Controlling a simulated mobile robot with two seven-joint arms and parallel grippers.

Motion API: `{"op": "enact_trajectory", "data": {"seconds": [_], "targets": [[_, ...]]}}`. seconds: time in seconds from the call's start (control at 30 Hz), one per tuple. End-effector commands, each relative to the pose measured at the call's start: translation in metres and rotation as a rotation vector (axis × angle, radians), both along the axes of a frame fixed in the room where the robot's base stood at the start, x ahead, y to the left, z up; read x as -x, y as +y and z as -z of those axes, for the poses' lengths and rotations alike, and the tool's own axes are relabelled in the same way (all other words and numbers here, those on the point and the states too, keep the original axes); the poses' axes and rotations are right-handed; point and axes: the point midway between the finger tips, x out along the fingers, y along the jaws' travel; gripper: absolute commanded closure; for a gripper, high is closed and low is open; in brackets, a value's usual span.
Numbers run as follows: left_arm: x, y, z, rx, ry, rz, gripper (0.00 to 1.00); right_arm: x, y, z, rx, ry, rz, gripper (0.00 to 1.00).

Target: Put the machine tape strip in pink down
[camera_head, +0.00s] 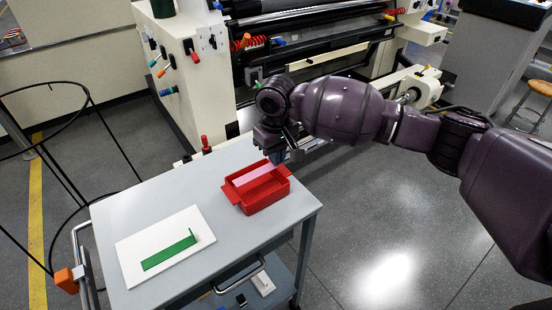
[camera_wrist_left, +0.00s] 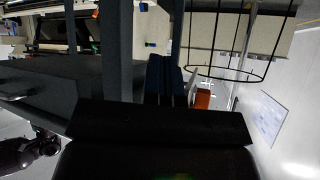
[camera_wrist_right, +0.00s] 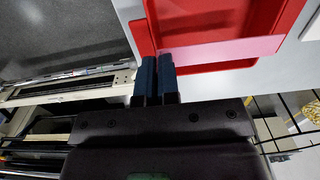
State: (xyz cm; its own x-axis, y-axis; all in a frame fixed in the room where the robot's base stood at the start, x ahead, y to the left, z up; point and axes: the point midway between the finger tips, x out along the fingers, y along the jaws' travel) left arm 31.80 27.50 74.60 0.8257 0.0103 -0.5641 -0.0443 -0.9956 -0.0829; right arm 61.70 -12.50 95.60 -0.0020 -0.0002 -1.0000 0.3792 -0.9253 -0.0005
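The pink tape strip (camera_head: 254,175) lies across the red bin (camera_head: 263,197) in the head view. The right wrist view also shows the strip (camera_wrist_right: 225,50) running to the right from the fingertips, across the bin. My right gripper (camera_head: 274,150) is at the bin's far edge, pointing down. Its fingers (camera_wrist_right: 157,70) are nearly together at the strip's end and appear to pinch it. My left gripper (camera_wrist_left: 166,75) shows only in its wrist view, with its fingers together and nothing seen between them.
A white board (camera_head: 134,272) with a green strip (camera_head: 170,251) lies left of the bin on the grey cart top (camera_head: 222,259). A large cream machine (camera_head: 170,60) with rollers stands behind. A wire stand (camera_head: 70,205) is at the left. Floor is open at the right.

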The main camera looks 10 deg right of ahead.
Motion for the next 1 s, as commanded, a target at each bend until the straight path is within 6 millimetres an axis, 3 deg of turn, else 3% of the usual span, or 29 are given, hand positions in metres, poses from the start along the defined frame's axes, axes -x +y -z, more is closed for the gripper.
{"op": "enact_trajectory", "data": {"seconds": [0.1, 0.93, 1.0], "targets": [[0.001, 0.000, 0.003, 0.000, 0.004, 0.000, 1.00, 0.000, 0.000, 0.011, 0.000, -0.001, 0.000, 1.00], [0.003, 0.001, -0.001, -0.001, 0.002, 0.000, 1.00, 0.000, 0.000, 0.022, 0.000, -0.001, 0.001, 1.00], [0.004, 0.001, 0.000, -0.001, 0.005, -0.002, 1.00, 0.000, 0.000, 0.022, 0.000, -0.001, 0.001, 0.90]]}}
